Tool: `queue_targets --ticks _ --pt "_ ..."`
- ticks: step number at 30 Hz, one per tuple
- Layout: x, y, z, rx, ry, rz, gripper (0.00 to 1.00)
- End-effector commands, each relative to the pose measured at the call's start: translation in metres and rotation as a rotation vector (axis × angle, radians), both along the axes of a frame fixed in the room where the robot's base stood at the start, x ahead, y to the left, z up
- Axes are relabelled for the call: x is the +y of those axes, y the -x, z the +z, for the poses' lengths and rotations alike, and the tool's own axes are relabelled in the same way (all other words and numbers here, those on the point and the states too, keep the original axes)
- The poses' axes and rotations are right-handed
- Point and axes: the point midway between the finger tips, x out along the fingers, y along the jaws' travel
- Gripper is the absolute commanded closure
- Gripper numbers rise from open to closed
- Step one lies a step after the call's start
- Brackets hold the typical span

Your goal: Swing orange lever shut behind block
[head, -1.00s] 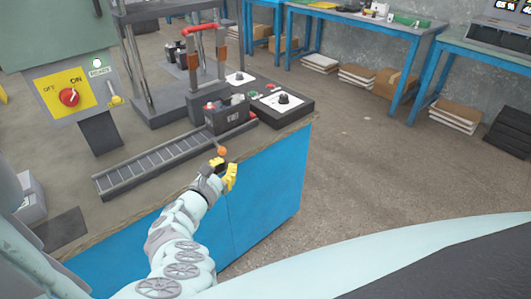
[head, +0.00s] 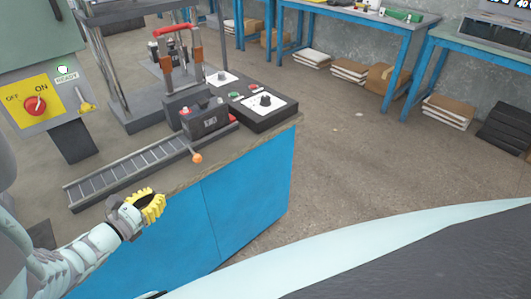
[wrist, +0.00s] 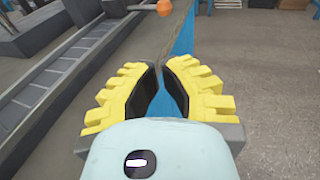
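The orange lever (head: 197,158) is a short arm with an orange ball knob, sticking out over the front side of the roller track near its right end. Its knob also shows at the top of the wrist view (wrist: 164,7). The dark battery block (head: 205,121) sits on the right end of the track, under the press frame, with the lever at its front left. My gripper (head: 153,204) has yellow ribbed fingers and is left of and nearer than the knob, apart from it. In the wrist view the fingers (wrist: 160,70) hold nothing and have a narrow gap between their tips.
The roller track (head: 125,175) runs along the bench's front edge. A press with a red handle (head: 172,30) stands behind the block. A control box (head: 262,108) is to its right. A yellow switch panel (head: 35,103) is at the left. Floor right of the blue bench is clear.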

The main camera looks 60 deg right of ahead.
Motion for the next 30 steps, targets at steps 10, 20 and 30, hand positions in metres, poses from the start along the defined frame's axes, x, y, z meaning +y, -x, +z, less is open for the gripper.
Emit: queue_targets --ticks 10,20,30 --pt "-0.073 -0.003 -0.014 -0.002 0.004 -0.015 1.0" --pt "-0.12 -0.009 -0.006 -0.003 0.002 -0.013 1.0" --pt "-0.127 -0.01 -0.003 0.0 0.0 -0.01 1.0"
